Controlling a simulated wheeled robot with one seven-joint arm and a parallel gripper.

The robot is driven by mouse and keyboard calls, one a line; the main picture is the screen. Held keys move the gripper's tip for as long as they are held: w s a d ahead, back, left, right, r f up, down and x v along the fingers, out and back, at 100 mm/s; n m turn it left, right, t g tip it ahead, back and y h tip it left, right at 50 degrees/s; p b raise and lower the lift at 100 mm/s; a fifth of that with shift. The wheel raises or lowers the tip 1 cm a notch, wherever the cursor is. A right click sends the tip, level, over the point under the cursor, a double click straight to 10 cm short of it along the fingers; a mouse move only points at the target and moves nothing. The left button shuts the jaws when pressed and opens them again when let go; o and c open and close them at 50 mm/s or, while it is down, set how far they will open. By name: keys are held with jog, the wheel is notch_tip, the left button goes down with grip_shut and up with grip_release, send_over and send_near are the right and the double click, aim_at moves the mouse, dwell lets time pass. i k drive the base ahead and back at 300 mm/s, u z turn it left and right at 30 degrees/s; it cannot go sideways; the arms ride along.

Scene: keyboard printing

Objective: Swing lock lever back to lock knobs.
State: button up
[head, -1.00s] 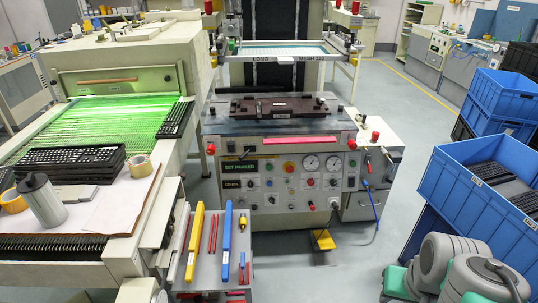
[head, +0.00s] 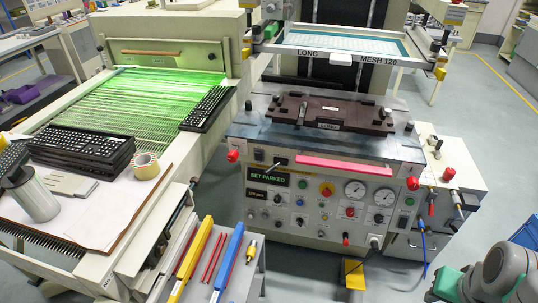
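The printing press (head: 330,215) stands at centre right. Red knobs show at its left front corner (head: 233,156), its right front corner (head: 413,183) and on the right side cabinet (head: 449,173). A small dark-tipped lever (head: 275,166) sits at the upper left of the front panel, and another slim lever (head: 438,146) stands by the right side of the bed. I cannot tell which is the lock lever or whether the knobs are locked. My gripper is out of view; only my grey and teal arm links show at the bottom right.
The screen frame (head: 280,47) marked LONG, MESH 120 is above the brown fixture (head: 330,112). The panel display reads SET PARKED. A tool shelf (head: 250,290) and a conveyor (head: 75,112) with keyboards stand left. A blue crate (head: 528,232) is right. Floor is open at right.

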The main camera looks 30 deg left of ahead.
aim_at(271, 168)
jog(key=u, duration=0.55)
jog(key=i, duration=0.95)
jog(key=u, duration=1.3)
jog(key=i, duration=0.4)
jog(key=u, duration=0.3)
